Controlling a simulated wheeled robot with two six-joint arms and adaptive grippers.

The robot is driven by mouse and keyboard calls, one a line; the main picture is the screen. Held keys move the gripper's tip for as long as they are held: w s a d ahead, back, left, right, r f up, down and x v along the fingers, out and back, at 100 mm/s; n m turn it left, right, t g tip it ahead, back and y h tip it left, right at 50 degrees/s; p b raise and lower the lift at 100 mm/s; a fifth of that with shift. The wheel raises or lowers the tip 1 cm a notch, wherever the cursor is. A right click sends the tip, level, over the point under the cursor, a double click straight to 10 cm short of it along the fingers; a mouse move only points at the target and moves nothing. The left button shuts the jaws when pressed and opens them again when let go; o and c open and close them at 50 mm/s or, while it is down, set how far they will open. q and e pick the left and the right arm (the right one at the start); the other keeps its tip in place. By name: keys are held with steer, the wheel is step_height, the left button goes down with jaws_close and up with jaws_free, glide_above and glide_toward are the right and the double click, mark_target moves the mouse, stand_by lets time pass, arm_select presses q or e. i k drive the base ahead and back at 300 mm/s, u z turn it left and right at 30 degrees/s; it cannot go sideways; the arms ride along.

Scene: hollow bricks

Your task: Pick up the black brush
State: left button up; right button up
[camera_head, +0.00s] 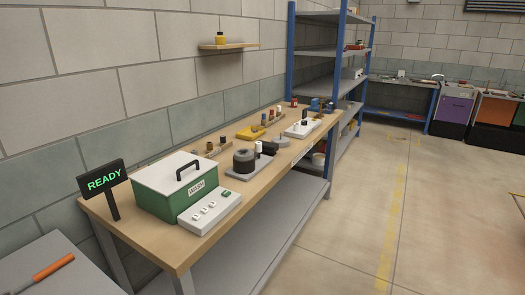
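I cannot clearly make out a black brush. A small black object (269,148) lies on the wooden workbench (180,247) beside a dark round part (244,160), too small to identify. Neither of my grippers is in view.
A green box with a white lid (178,172), a white switch panel (210,212) and a READY sign (104,180) occupy the bench's near end. Blue shelving (291,60) stands behind. The floor (350,220) to the right is clear.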

mark_target(268, 149)
steer(key=z, duration=1.05)
steer(key=i, duration=3.05)
steer(key=u, duration=3.7)
